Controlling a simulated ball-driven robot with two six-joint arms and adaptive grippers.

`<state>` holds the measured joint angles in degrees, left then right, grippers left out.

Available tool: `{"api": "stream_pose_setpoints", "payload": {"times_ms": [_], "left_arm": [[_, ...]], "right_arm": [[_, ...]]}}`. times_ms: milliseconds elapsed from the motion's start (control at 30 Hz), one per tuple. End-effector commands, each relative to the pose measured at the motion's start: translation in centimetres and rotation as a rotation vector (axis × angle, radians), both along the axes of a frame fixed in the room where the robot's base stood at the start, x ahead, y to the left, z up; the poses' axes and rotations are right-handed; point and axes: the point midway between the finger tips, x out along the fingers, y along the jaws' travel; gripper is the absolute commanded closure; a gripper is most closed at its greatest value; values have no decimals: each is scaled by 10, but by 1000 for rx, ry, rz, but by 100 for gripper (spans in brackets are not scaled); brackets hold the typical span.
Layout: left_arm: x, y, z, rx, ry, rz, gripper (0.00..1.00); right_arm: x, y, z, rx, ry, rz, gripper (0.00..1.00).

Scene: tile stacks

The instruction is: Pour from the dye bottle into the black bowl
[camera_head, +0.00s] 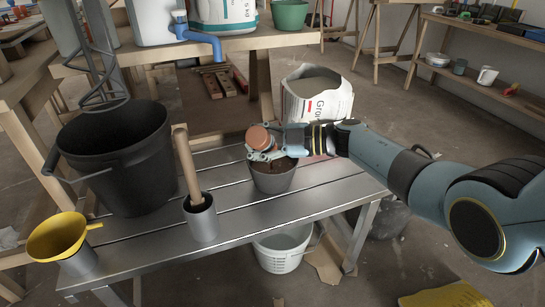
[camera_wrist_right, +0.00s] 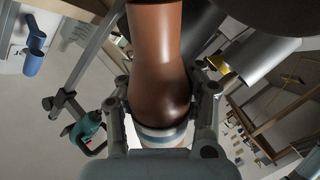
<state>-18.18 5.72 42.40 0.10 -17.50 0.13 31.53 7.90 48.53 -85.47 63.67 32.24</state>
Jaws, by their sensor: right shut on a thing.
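The dye bottle (camera_wrist_right: 160,60) is reddish brown with a pale band near one end. My right gripper (camera_wrist_right: 163,112) is shut around it in the right wrist view. In the head view the bottle (camera_head: 260,137) shows as a small brown shape at my right gripper (camera_head: 266,144), above a dark grey bowl (camera_head: 272,182) with brown contents. This is probably the black bowl. The bottle's mouth and any flow from it cannot be made out. My left gripper is out of view.
On the slatted metal bench (camera_head: 240,218) stand a large black bucket (camera_head: 130,180), a metal cup (camera_head: 201,222) with a wooden-handled tool and a yellow funnel (camera_head: 58,237) in a cup. A white bag (camera_head: 318,100) stands behind; a white bucket (camera_head: 283,252) is below.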

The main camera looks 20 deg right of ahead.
Motion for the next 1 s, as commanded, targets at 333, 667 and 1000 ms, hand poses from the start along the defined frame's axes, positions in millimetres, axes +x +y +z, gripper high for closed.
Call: {"api": "stream_pose_setpoints", "payload": {"times_ms": [333,667,1000], "left_arm": [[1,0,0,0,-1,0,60],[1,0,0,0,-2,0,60],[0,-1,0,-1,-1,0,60]], "right_arm": [[2,-1,2,19,23,1,100],[2,-2,3,31,40,2,100],[2,-2,3,31,39,3,100]]}}
